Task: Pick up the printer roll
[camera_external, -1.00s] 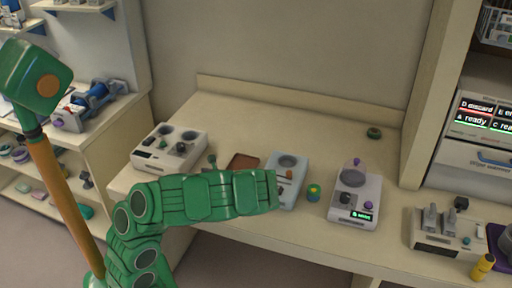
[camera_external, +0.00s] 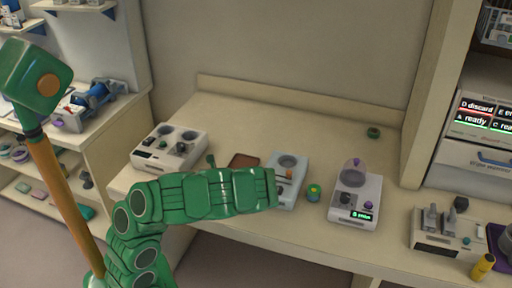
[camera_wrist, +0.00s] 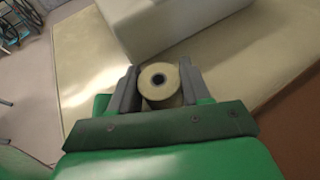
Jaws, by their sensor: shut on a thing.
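The printer roll (camera_wrist: 160,94) is a pale cream cylinder with a dark hole in its end, and that end faces the wrist camera. My gripper (camera_wrist: 158,80) has one grey finger on each side of the roll and is shut on it. The roll's lower part is hidden behind the gripper's green body. Whether it touches the table beneath cannot be told. In the external view my green arm hides both the roll and the gripper's fingers.
A white block-shaped device (camera_wrist: 180,25) stands just beyond the roll. A brown pad (camera_external: 243,161) lies on the table (camera_external: 265,125) between a white device (camera_external: 168,150) and a blue-grey one (camera_external: 287,180). Another device (camera_external: 355,200) stands right. The table's back middle is clear.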

